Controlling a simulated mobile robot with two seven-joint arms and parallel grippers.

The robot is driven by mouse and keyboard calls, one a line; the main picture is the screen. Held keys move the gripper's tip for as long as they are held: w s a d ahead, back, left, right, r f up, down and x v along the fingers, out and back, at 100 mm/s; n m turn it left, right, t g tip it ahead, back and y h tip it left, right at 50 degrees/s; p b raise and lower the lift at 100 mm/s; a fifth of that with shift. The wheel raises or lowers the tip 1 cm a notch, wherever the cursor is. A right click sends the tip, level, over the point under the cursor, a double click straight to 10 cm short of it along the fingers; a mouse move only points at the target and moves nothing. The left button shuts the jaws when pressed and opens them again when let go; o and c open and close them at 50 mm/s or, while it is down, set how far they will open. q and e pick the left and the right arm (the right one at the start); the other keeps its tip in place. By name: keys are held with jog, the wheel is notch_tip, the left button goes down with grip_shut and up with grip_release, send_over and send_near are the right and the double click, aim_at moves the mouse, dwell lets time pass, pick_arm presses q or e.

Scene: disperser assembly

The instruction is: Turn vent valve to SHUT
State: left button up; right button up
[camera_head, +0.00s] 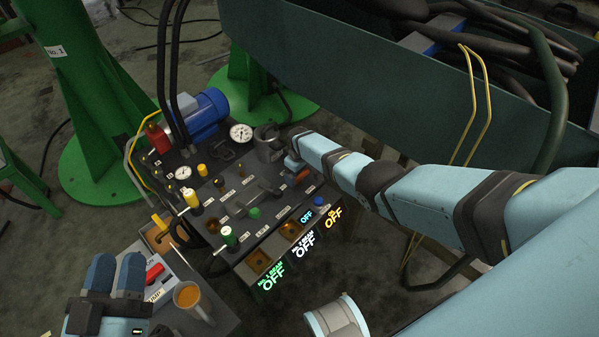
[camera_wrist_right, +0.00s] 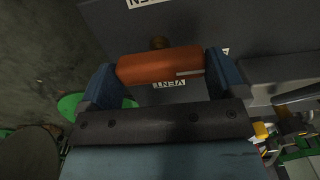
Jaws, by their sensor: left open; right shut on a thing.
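The vent valve has an orange-red handle (camera_wrist_right: 160,66), which lies across the right wrist view between the two blue fingers of my right gripper (camera_wrist_right: 163,78). The right gripper is shut on it, one finger at each end. A white VENT label (camera_wrist_right: 168,84) shows upside down beside the handle. In the head view the handle (camera_head: 303,174) is a small orange piece at the panel's right edge, partly hidden by my right gripper (camera_head: 293,163). My left gripper (camera_head: 117,265) is open and empty at the lower left, near the small side table.
The dark control panel (camera_head: 240,200) carries gauges (camera_head: 241,132), knobs, levers and lit OFF signs (camera_head: 304,244). A blue motor (camera_head: 203,112) stands behind it. An orange-filled mug (camera_head: 188,297) stands near my left gripper. A green trough (camera_head: 400,70) lies behind my right arm.

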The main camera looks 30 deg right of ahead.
dwell(0.3)
jog(key=o, duration=0.6)
jog(key=shift+o, duration=0.2)
jog(key=shift+r, duration=0.25)
jog(key=shift+r+p, duration=0.4)
jog(key=shift+p, duration=0.15)
notch_tip(320, 180, up, 8)
jog(key=p, duration=0.5)
jog(key=shift+f, duration=0.15)
pick_arm(q)
jog(key=s+a+f+g+y+p, duration=0.2)
jog(key=a+f+g+y, duration=0.2)
jog(key=f, duration=0.7)
jog(key=shift+a+f+g+y, duration=0.3)
jog(key=shift+a+g, duration=0.3)
jog(key=shift+g, duration=0.4)
pick_arm(e)
notch_tip(320, 180, up, 5)
jog(key=shift+f, duration=0.1)
pick_arm(q)
jog(key=shift+s, duration=0.1)
